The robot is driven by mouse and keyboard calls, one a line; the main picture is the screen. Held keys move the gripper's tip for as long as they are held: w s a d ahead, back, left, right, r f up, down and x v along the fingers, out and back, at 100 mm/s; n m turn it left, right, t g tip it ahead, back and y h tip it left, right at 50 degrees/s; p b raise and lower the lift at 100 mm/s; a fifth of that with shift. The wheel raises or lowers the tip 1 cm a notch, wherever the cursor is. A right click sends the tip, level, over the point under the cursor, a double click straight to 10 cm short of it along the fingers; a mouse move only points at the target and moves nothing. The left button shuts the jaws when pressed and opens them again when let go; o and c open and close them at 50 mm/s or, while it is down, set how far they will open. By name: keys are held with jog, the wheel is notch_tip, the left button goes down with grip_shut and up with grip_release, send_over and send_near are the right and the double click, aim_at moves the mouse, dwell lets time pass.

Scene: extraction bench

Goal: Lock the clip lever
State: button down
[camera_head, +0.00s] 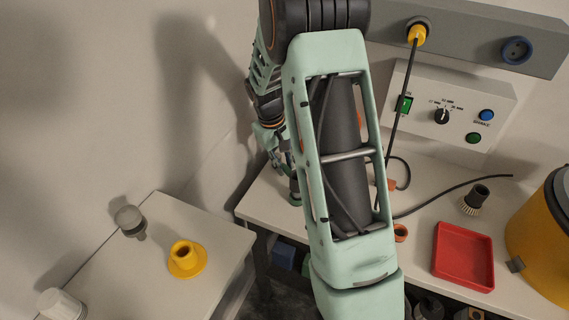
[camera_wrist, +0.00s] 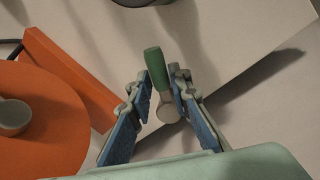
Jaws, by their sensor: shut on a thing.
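The clip lever shows in the wrist view as a short green handle (camera_wrist: 153,63) with a pale round metal end (camera_wrist: 168,112) below it. My gripper (camera_wrist: 162,88) has its blue-padded fingers on either side of the lever and is shut on it. The green tip sticks out past the fingertips. Where the lever joins its clip is hidden or cannot be made out. In the head view my own arm covers the middle of the picture, and I cannot make out the lever there.
An orange disc (camera_wrist: 40,128) and orange bar (camera_wrist: 70,75) lie close left of my gripper. On the bench are a red tray (camera_head: 463,255), a brush (camera_head: 476,199) and a yellow drum (camera_head: 545,240). A side table holds a yellow flanged piece (camera_head: 186,260). A control box (camera_head: 450,108) stands behind.

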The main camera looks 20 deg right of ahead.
jog(key=a+m, duration=0.1)
jog(key=m, duration=0.1)
jog(key=a+m, duration=0.1)
jog(key=m, duration=0.2)
jog(key=shift+w+a+g, duration=0.1)
jog(key=shift+g, duration=0.3)
jog(key=shift+w+a+m+g+p, duration=0.2)
jog(key=shift+a+m+p, duration=0.15)
jog(key=shift+m, duration=0.55)
jog(key=shift+w+a+m+g+p, duration=0.15)
jog(key=shift+a+m+p, duration=0.15)
jog(key=shift+m, duration=0.6)
jog(key=shift+a, duration=0.1)
jog(key=c, duration=1.8)
grip_release()
jog(key=shift+r, duration=0.1)
jog(key=s+d+v, duration=0.1)
jog(key=v, duration=0.8)
jog(key=shift+d+r, duration=0.4)
jog(key=shift+r, duration=0.15)
jog(key=shift+c, duration=0.4)
